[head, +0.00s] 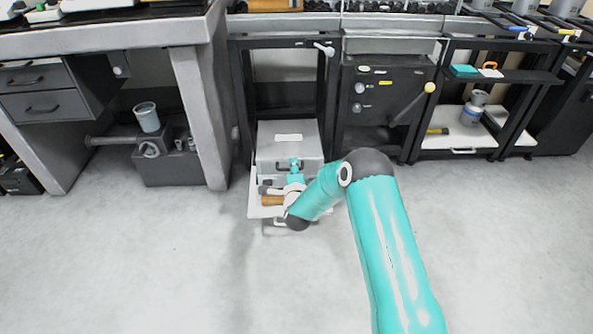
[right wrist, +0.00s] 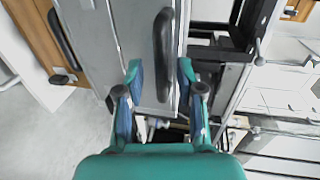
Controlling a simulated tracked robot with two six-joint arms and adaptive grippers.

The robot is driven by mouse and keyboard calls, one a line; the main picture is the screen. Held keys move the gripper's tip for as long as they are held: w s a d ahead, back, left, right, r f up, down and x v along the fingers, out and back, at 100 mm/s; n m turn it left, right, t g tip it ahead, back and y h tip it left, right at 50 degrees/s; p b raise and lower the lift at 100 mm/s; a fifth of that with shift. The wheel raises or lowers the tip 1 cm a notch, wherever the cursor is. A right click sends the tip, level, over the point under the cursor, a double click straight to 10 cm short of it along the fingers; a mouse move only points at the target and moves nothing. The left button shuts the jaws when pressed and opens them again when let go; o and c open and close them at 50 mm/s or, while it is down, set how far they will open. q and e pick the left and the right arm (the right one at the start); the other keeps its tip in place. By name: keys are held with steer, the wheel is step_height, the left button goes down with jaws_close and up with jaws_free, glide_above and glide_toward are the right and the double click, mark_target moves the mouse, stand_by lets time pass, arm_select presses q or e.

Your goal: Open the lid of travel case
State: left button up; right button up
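The travel case (head: 275,134) is a grey metal case with a pale label on its top, standing low in a black rack. Its lid looks closed. In the right wrist view the grey case (right wrist: 96,40) shows its face with a black handle (right wrist: 163,45). My right gripper (head: 296,164) is at the front of the case, partly covering it in the head view. In the right wrist view its two fingers (right wrist: 160,72) are apart, one on each side of the handle. I cannot tell whether they touch it. My left gripper is not in view.
A brown wooden box (head: 271,201) with a black handle, seen in the right wrist view (right wrist: 38,38), lies just below the case on a white shelf (head: 253,209). Rack posts (head: 239,110) stand on both sides. The floor (head: 150,265) in front is clear.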

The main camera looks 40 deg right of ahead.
steer(key=shift+c, duration=0.3)
jaws_close()
